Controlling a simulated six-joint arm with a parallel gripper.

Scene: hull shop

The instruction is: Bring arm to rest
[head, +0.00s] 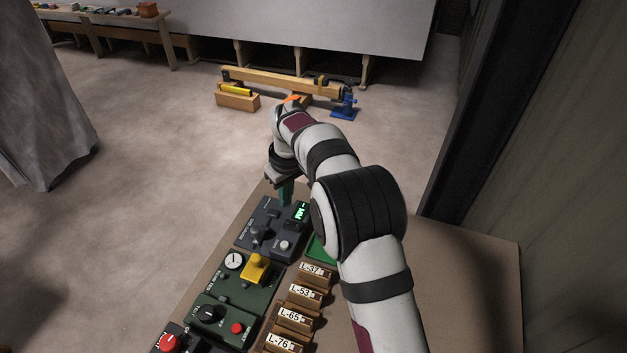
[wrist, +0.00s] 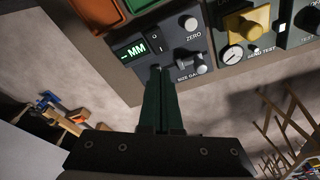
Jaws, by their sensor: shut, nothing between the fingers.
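My arm reaches from the bottom right of the head view over the bench (head: 470,275). My gripper (head: 285,200) points down above the far end of a dark grey gauge box (head: 262,240). In the wrist view the green fingers of my gripper (wrist: 160,72) lie together with nothing between them. Their tips overlap the near edge of the gauge box (wrist: 178,32). I cannot tell whether they touch it. The box has a lit green display (wrist: 131,52), a ZERO knob and a lever.
A green box with a yellow knob (head: 256,267) and another with a red button (head: 237,328) stand nearer on the bench. Labelled wooden blocks (head: 307,294) lie to their right. A beam (head: 280,82) on supports stands beyond, across open floor.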

